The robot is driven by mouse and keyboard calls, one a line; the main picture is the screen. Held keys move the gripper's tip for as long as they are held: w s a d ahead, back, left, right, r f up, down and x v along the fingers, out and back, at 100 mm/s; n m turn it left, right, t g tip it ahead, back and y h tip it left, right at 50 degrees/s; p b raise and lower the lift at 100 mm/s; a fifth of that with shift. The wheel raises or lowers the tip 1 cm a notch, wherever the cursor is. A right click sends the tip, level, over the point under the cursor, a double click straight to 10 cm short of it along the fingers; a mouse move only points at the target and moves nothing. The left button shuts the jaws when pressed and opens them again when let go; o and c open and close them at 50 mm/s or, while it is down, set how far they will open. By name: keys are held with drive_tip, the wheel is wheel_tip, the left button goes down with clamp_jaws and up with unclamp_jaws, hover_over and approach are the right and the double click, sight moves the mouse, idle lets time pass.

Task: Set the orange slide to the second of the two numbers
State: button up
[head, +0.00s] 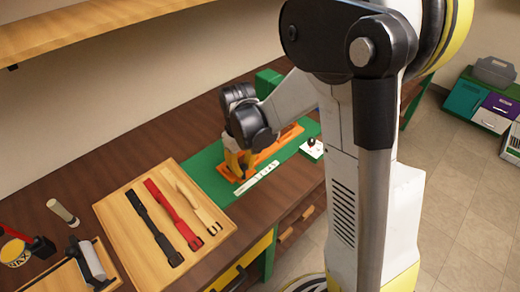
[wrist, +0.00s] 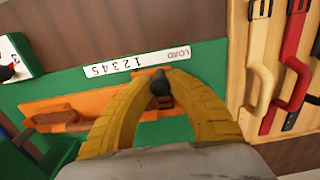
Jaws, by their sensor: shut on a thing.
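My gripper (wrist: 160,88) has its two yellow fingers closed on a dark knob (wrist: 159,84), which stands on the orange slide (wrist: 144,79). In the head view my gripper (head: 236,168) is at the near left end of the orange track (head: 278,143). The scale strip (head: 257,178) lies along the track. A white card (head: 312,149) stands at the far end; its numbers are too small to read. Part of it shows in the wrist view (wrist: 18,50).
The green board (head: 206,165) carries the track, with a green block (head: 268,80) behind. A wooden tray (head: 117,218) with black, red and cream straps or handles lies to the left. Further left are a brush-like tool, a tin and a roller.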

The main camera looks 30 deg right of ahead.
drive_tip(key=shift+w+d, duration=0.1)
drive_tip(key=shift+d, duration=0.2)
drive_tip(key=shift+w+d+b, duration=0.2)
drive_tip(key=shift+d+b, duration=0.15)
drive_tip(key=shift+d, duration=0.4)
drive_tip(key=shift+w+d, duration=0.25)
drive_tip(key=shift+d, duration=0.5)
drive_tip(key=o, duration=0.9)
drive_tip(key=shift+r, duration=0.15)
